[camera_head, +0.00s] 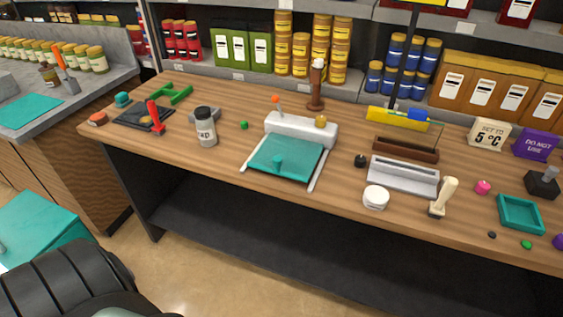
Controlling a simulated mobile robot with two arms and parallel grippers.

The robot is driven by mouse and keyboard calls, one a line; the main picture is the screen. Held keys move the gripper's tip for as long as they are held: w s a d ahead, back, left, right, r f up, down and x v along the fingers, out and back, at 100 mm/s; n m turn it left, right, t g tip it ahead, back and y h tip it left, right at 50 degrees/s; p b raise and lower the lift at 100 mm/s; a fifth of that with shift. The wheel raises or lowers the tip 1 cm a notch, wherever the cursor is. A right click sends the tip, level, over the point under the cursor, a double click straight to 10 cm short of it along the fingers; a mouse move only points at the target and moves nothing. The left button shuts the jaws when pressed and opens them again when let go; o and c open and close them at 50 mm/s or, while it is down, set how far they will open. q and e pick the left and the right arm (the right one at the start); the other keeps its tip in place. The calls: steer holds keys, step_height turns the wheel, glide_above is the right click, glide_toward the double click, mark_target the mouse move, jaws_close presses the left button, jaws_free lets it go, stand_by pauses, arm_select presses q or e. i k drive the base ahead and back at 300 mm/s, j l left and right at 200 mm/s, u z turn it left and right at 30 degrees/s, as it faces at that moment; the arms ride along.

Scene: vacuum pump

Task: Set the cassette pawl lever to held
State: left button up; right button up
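A white device (300,130) stands mid-bench. A thin lever with an orange-red tip (276,100) rises at its left end, and a brass knob (321,121) sits toward its right end. A teal slab (286,154) with a small teal grip lies in front of it between two pale rails. At the left of the bench, a black plate (130,117) carries a red handle (155,114). I cannot tell for sure which lever is the cassette pawl lever, or its setting. Neither of my grippers is in view.
A grey-lidded jar (206,128) stands left of the white device. To its right are a grey slotted block (403,176), a white round pot (376,197), a cream-handled tool (443,198) and a teal tray (520,214). Stocked shelves line the back. The front middle edge is clear.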

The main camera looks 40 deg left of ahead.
mark_target(276, 99)
steer(key=i+j+u, duration=0.15)
steer(key=j, duration=0.2)
steer(key=i+j+u, duration=0.2)
steer(key=j, duration=0.15)
steer(key=i+j+u, duration=0.15)
steer(key=j, duration=0.2)
